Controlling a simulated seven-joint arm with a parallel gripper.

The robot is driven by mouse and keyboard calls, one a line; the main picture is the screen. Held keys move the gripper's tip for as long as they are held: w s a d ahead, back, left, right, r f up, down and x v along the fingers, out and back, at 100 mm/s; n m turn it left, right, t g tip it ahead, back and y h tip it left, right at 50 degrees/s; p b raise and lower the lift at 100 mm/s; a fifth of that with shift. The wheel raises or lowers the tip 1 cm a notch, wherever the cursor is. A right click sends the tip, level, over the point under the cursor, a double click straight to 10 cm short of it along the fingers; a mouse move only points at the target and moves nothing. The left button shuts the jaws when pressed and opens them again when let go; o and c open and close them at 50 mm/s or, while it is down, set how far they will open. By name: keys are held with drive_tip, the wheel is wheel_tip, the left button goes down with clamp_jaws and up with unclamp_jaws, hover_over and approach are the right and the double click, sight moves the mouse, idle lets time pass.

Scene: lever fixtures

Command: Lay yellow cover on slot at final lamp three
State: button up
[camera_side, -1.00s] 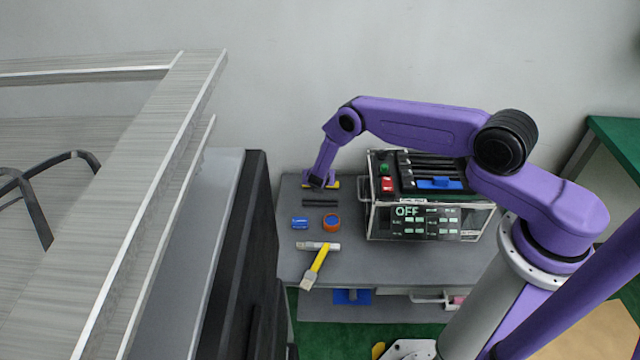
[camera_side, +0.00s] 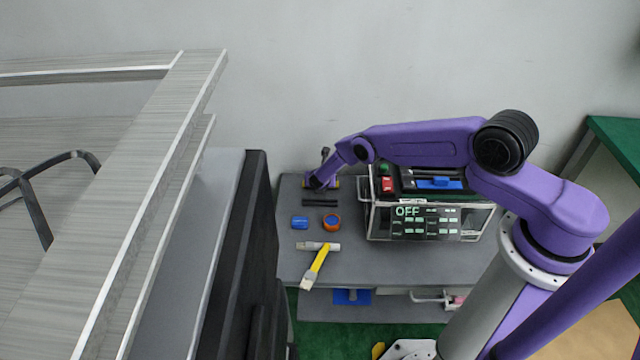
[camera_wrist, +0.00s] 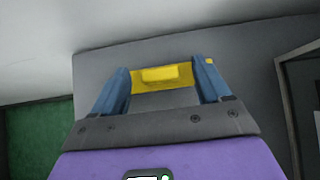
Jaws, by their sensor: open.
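The yellow cover (camera_wrist: 176,76) lies flat near the back of the grey table, with a raised block on its top. In the side view only a small bit of the cover (camera_side: 337,183) shows beside my gripper. My gripper (camera_side: 318,184) is open above it. In the wrist view its two blue fingers (camera_wrist: 160,74) stand apart on either side of the raised block; I cannot tell whether they touch it. The lever box (camera_side: 425,205) stands to the right, with a blue piece (camera_side: 438,183) on top and "OFF" on its front display. My arm hides part of its top.
The box has a green and a red button (camera_side: 387,185). A dark panel stands left.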

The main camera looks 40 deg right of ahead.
drive_tip(key=c, duration=1.1)
drive_tip(key=shift+r, duration=0.25)
drive_tip(key=a+r+n+t+y, duration=0.1)
drive_tip(key=a+r+n, duration=0.1)
drive_tip(key=r, duration=1)
drive_tip(key=a+r+n+t+y, duration=0.1)
drive_tip(key=a+r+n, duration=0.15)
drive_tip(key=r, duration=0.95)
drive_tip(key=s+a+r+n+y, duration=0.2)
drive_tip(key=s+r+n+y, duration=0.1)
drive_tip(key=s+r, duration=0.85)
drive_tip(key=s+d+f+m+h, duration=0.1)
drive_tip(key=s+d+f+m, duration=0.1)
drive_tip(key=s+d, duration=0.4)
drive_tip(key=s+d+f+m+g+h, duration=0.1)
drive_tip(key=s+d+f+m+h, duration=0.1)
drive_tip(key=s+d, duration=0.4)
drive_tip(key=s+d+f+m+g+h, duration=0.1)
drive_tip(key=s+d, duration=0.5)
drive_tip(key=d, duration=0.6)
drive_tip(key=shift+s+f+m+h, duration=0.2)
drive_tip(key=shift+f+m+h, duration=0.3)
drive_tip(key=shift+f+m, duration=1.05)
